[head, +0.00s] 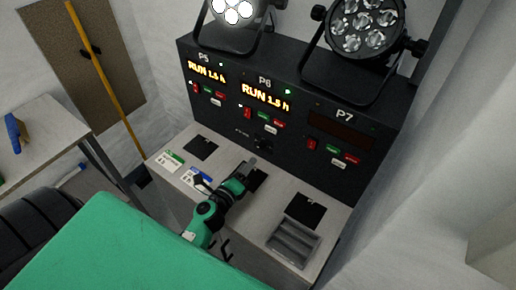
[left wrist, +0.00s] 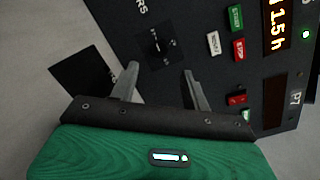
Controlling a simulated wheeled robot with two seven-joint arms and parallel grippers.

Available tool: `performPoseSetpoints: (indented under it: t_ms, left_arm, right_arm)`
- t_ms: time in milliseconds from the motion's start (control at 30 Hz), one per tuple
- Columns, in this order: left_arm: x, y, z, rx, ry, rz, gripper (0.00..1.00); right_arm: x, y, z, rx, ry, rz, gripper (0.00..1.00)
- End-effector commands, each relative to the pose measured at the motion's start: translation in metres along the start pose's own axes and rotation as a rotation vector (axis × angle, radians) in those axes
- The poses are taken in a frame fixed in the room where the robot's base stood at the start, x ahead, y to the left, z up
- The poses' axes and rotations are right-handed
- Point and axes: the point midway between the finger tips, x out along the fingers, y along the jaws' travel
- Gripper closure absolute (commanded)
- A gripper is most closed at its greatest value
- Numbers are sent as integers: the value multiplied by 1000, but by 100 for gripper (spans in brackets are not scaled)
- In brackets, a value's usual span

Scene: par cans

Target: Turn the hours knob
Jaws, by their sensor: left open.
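The hours knob (head: 263,143) is a small dark knob low on the black control panel, below the P6 section. In the left wrist view the knob (left wrist: 155,45) shows on a dark plate with tick marks, beside partly cut-off white lettering. My left gripper (head: 250,166) is in front of the panel, just short of the knob. In the left wrist view its two fingers (left wrist: 162,82) are apart with nothing between them, and the knob lies beyond their tips. I see no contact with the knob. I cannot make out my right gripper.
The black panel (head: 225,115) carries red, green and white buttons and displays; P5 and P6 are lit, P7 is dark. Two par cans (head: 360,28) stand on top. The pale counter (head: 180,165) below holds black squares, cards and a grey tray (head: 293,243).

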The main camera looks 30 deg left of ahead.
Motion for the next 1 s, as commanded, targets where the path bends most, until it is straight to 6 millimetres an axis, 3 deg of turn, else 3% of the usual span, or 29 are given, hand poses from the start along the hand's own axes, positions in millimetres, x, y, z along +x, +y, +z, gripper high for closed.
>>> performPoseSetpoints:
  t_ms: [200, 400, 867, 900, 1000]
  left_arm:
    - [40, -2, 1, 2, 0, -1, 52]
    - [65, 0, 0, 3, 0, 0, 52]
    - [77, 0, -1, 3, 1, 0, 52]
    - [77, 0, -1, 3, 1, 0, 54]
    - [77, 0, 0, 3, 1, 0, 74]
  right_arm:
    - [-9, 2, -15, 0, 18, 3, 64]
    - [-12, 3, -17, 0, 20, 3, 64]
    - [-13, -2, -14, 2, 17, -2, 64]
    - [-13, -2, -14, 2, 16, -2, 64]
    - [-13, -2, -14, 2, 16, -2, 64]
